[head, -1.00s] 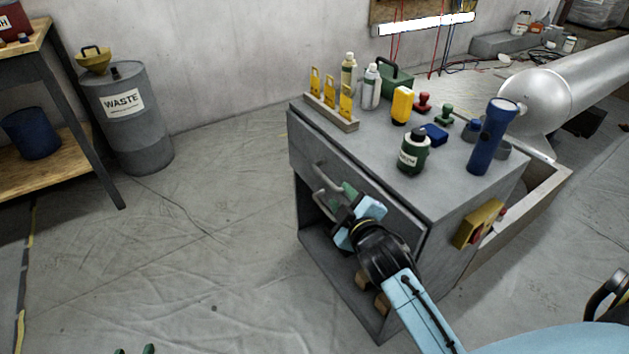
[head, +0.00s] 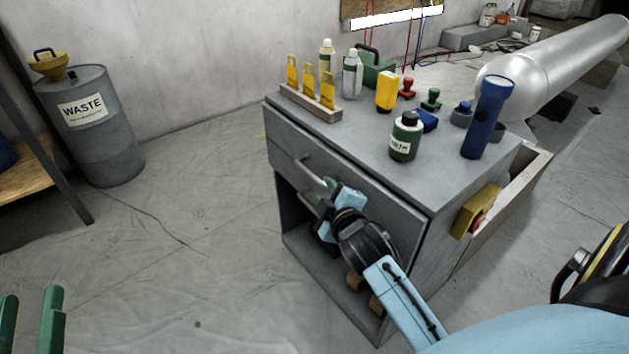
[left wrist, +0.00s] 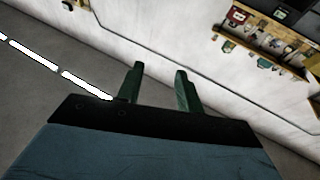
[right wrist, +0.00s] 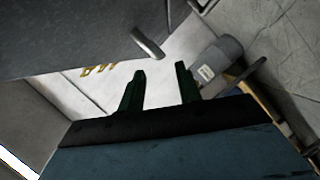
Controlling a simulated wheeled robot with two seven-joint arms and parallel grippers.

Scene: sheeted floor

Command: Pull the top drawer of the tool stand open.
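The grey tool stand (head: 395,240) stands right of centre in the head view. Its top drawer (head: 375,200) looks flush with the stand, and its front carries a grey bar handle (head: 314,173). My right gripper (head: 324,212) is at the handle, its fingers largely hidden there by its own body. In the right wrist view its green fingers (right wrist: 160,85) are apart with nothing visible between them, and the handle (right wrist: 148,42) shows just above them. My left gripper (head: 30,318) is open and empty at the lower left, far from the stand; its fingers also show apart in the left wrist view (left wrist: 158,85).
Bottles (head: 405,137), a blue flashlight (head: 487,118), a yellow tag rack (head: 311,97) and stamps (head: 431,99) stand on the stand's top. An open compartment (head: 300,232) lies under the drawer. A waste drum (head: 92,130) stands at the left. The floor between is clear.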

